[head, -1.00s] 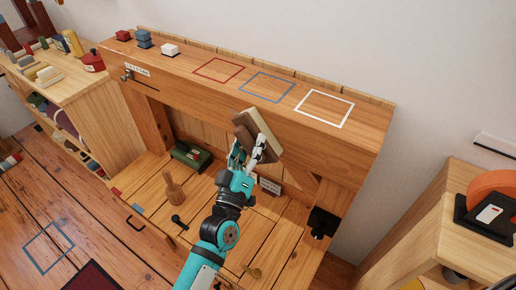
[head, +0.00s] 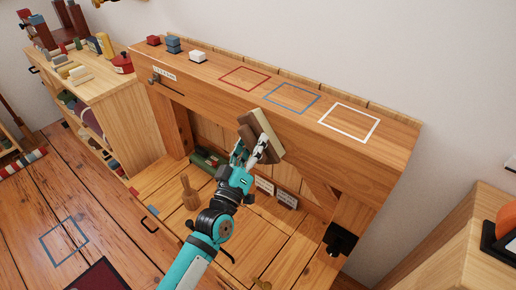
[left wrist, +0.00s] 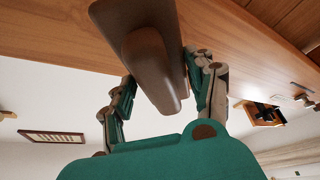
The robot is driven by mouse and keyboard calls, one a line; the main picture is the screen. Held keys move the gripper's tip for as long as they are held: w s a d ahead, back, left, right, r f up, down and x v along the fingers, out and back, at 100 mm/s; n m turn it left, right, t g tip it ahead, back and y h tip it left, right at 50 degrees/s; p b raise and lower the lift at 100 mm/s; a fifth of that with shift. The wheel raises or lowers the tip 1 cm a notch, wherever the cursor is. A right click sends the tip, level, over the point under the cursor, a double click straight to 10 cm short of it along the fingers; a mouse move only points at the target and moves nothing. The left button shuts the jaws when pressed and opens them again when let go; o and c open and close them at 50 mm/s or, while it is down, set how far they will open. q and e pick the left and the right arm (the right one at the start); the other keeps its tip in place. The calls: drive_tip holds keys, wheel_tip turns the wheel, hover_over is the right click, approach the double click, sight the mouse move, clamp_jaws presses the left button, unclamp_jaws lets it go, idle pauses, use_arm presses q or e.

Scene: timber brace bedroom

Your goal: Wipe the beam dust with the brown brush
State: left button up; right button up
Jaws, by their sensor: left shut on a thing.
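The brown brush (head: 248,127) has a brown block back and a pale cream bristle side that faces right in the head view. My left gripper (head: 249,152) is shut on its brown handle. The brush is tilted and overlaps the front face of the timber beam (head: 350,155) below the blue outlined square; I cannot tell whether it touches. In the left wrist view the brush (left wrist: 130,18) and its handle show between the two fingers, with wood behind. I cannot make out dust on the beam. My right gripper is not in view.
Below lie a wooden pestle-like object (head: 188,195) and a green item (head: 205,158). A cabinet (head: 465,235) stands at right.

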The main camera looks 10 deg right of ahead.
use_arm(q)
drive_tip(key=w+a+b, duration=0.1)
drive_tip(key=w+a, duration=0.2)
drive_tip(key=shift+w+a+b, duration=0.35)
drive_tip(key=shift+w+b, duration=0.05)
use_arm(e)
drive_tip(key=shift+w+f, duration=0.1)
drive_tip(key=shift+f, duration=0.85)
use_arm(q)
drive_tip(key=shift+s+a+p, duration=1.1)
drive_tip(key=shift+s+a, duration=1)
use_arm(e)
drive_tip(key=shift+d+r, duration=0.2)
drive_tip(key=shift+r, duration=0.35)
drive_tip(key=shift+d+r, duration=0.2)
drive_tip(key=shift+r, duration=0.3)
use_arm(q)
drive_tip(key=shift+s+a+p, duration=0.45)
drive_tip(key=shift+s+a, duration=0.6)
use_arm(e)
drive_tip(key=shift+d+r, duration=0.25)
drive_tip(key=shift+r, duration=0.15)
